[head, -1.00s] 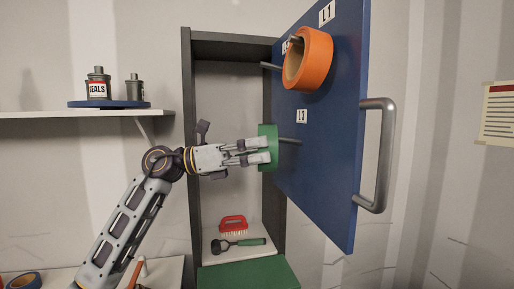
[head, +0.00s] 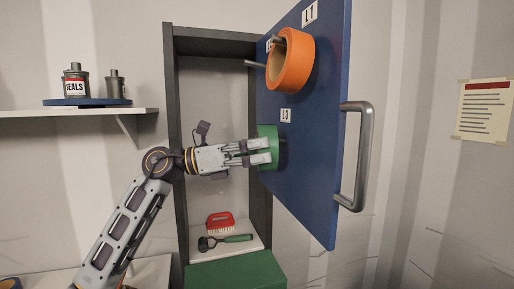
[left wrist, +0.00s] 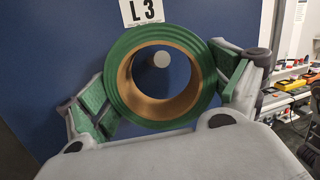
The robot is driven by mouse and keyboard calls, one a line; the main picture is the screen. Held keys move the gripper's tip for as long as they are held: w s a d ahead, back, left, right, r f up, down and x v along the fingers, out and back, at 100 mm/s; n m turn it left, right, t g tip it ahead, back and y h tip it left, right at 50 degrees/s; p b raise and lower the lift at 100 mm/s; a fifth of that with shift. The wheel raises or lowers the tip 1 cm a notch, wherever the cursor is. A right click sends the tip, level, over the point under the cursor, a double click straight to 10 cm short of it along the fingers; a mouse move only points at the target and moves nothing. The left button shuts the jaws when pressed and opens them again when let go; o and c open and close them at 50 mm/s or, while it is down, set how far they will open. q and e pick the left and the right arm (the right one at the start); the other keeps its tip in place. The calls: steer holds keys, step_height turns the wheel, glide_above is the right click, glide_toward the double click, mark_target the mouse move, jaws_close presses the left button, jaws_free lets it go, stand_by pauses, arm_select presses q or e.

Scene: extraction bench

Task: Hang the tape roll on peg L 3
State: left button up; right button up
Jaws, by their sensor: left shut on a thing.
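The green tape roll (head: 265,133) is upright in front of the blue cabinet door (head: 315,150), below the L 3 label (head: 286,115). My left gripper (head: 262,151) is shut on it, with one finger on each side. In the left wrist view, the roll (left wrist: 122,60) shows its open hole below the L 3 label (left wrist: 142,11). The round grey end of peg L 3 (left wrist: 162,60) shows inside the hole, above its middle. The roll looks around the peg and close to the door; any remaining gap is hard to judge.
An orange tape roll (head: 302,62) hangs higher on the door below the L1 label (head: 309,13), near another bare peg (head: 255,64). A large grey handle (head: 358,155) juts from the door's right side. A red brush (head: 220,219) lies in the cabinet.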

arm_select(q)
steer(key=shift+w+d+f, duration=0.15)
steer(key=shift+d+f, duration=0.15)
steer(key=shift+d, duration=0.05)
steer(key=shift+d+f+b, duration=0.1)
steer(key=shift+b, duration=0.2)
stand_by(0.4)
steer(key=o, duration=0.8)
steer(key=shift+c, duration=0.2)
